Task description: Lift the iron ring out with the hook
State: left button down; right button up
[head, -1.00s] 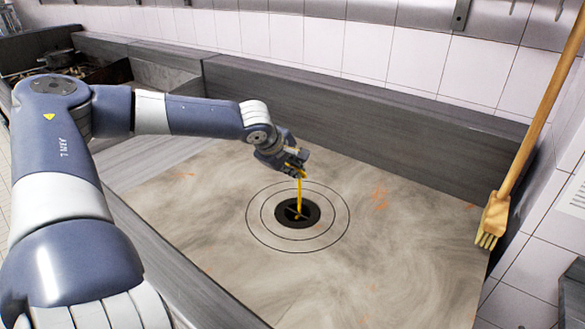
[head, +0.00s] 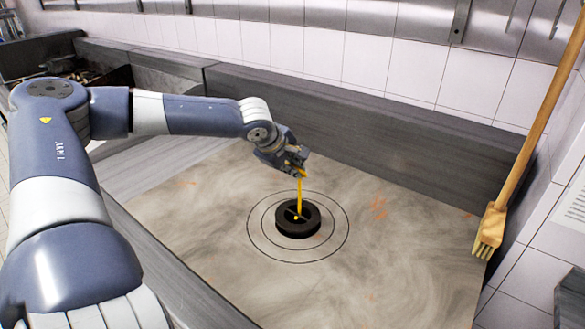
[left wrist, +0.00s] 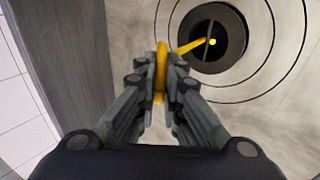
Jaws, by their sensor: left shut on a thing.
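My left gripper (head: 297,170) is shut on the upper part of the yellow hook (head: 300,194), above the worktop. The hook hangs down nearly upright, its lower end at the bar across the middle of the dark iron ring (head: 298,232). The ring's side wall shows above the surface, and it looks level. In the left wrist view the fingers (left wrist: 161,75) close around the yellow hook (left wrist: 188,47), and the ring (left wrist: 238,48) lies beyond it with the yellow tip at its crossbar. What is under the ring is hidden. My right gripper is not in view.
The worn grey worktop (head: 400,255) has two thin circles drawn around the ring and is otherwise clear. Raised dark edges border it. A wooden-handled brush (head: 492,228) leans at the right by the tiled wall.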

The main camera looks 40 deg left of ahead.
pick_arm(q)
jog(key=shift+w+r+p, duration=0.1)
jog(key=shift+r+p, duration=1.2)
jog(key=shift+r, duration=0.9)
jog(key=shift+d+f, duration=0.1)
jog(key=shift+d, duration=0.05)
